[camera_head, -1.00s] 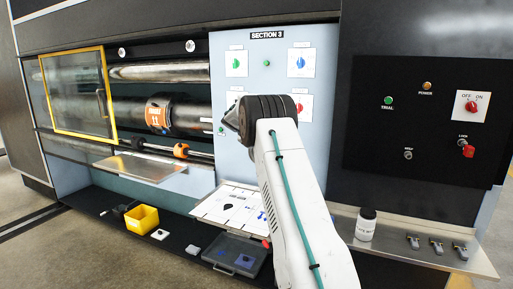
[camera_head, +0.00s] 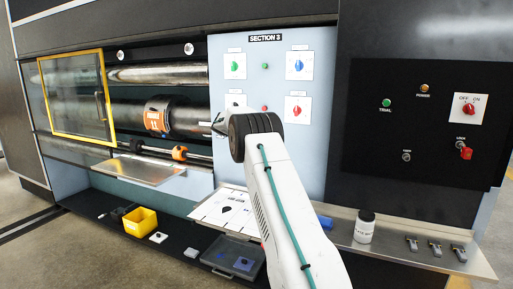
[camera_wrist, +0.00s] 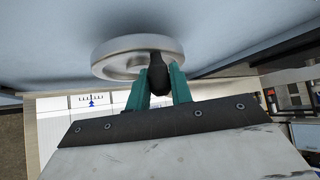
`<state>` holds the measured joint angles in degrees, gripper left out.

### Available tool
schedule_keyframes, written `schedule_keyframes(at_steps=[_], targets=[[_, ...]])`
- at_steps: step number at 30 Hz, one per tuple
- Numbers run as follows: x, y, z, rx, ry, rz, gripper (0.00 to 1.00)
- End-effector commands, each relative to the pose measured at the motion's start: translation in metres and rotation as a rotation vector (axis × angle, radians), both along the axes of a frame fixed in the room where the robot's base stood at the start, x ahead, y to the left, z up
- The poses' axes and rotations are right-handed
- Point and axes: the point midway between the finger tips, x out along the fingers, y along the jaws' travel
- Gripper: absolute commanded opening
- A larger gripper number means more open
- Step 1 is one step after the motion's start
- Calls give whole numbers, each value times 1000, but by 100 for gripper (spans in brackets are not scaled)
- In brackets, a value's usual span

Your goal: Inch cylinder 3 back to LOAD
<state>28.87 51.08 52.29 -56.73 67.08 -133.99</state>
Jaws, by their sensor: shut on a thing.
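The dark metal cylinder (camera_head: 190,118) lies behind the open part of the press front in the head view, with an orange label (camera_head: 157,115) whose marks I cannot read surely. In the wrist view, a pale handwheel (camera_wrist: 108,58) is mounted on the blue-grey panel. My gripper (camera_wrist: 158,82) has its teal fingers closed on the wheel's black handle (camera_wrist: 157,72). In the head view my wrist hides most of the wheel and the grip. The SECTION 3 panel (camera_head: 245,130) carries green, blue and red knobs.
A yellow-framed clear guard (camera_head: 113,100) covers the left of the cylinders. A bar with an orange collar (camera_head: 179,153) runs below. A shelf at the right holds a white bottle (camera_head: 365,227) and several clamps (camera_head: 435,247). A yellow bin (camera_head: 140,221) stands low at the left.

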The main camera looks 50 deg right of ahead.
Motion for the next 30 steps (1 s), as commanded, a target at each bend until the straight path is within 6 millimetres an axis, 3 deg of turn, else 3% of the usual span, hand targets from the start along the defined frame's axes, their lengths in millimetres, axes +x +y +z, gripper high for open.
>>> schedule_keyframes(at_steps=[1,3,14,30], targets=[[0,0,-2,2,1,1,30],[0,0,-2,1,0,1,43],[2,4,2,1,-1,2,43],[12,61,43,1,-1,2,43]])
